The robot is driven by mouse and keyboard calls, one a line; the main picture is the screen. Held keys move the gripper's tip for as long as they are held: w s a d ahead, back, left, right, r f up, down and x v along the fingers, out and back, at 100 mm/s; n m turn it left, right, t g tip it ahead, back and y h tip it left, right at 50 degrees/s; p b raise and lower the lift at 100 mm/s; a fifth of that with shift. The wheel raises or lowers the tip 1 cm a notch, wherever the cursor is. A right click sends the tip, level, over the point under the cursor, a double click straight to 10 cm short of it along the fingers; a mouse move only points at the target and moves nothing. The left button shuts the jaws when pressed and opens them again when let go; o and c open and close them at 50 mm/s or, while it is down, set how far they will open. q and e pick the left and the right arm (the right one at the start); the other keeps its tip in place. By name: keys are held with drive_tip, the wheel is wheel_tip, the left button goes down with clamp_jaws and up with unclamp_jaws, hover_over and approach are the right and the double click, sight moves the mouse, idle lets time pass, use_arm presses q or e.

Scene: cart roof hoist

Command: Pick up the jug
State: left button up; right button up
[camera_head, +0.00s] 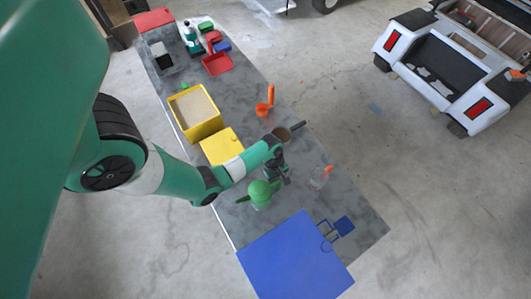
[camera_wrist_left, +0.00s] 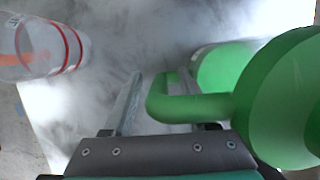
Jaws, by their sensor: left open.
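The green jug (camera_head: 261,193) stands on the grey worktop in the head view, with its round body and a spout or handle sticking out to the left. In the left wrist view its green body (camera_wrist_left: 285,95) fills the right side, and its looped handle (camera_wrist_left: 185,108) reaches left toward the jaws. My left gripper (camera_head: 277,172) is just above and right of the jug in the head view. In the left wrist view its jaws (camera_wrist_left: 160,78) are open, and the handle's outer bend appears between them. Contact cannot be told. My right gripper is not in view.
A clear container with an orange item (camera_head: 320,177) stands right of the jug. A blue panel (camera_head: 295,258) covers the worktop's near end. A white cart (camera_head: 455,65) is at upper right.

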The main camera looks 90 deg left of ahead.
use_arm(q)
drive_tip(key=shift+c, duration=0.3)
clamp_jaws()
drive_tip(key=shift+r, duration=0.1)
idle(1.0)
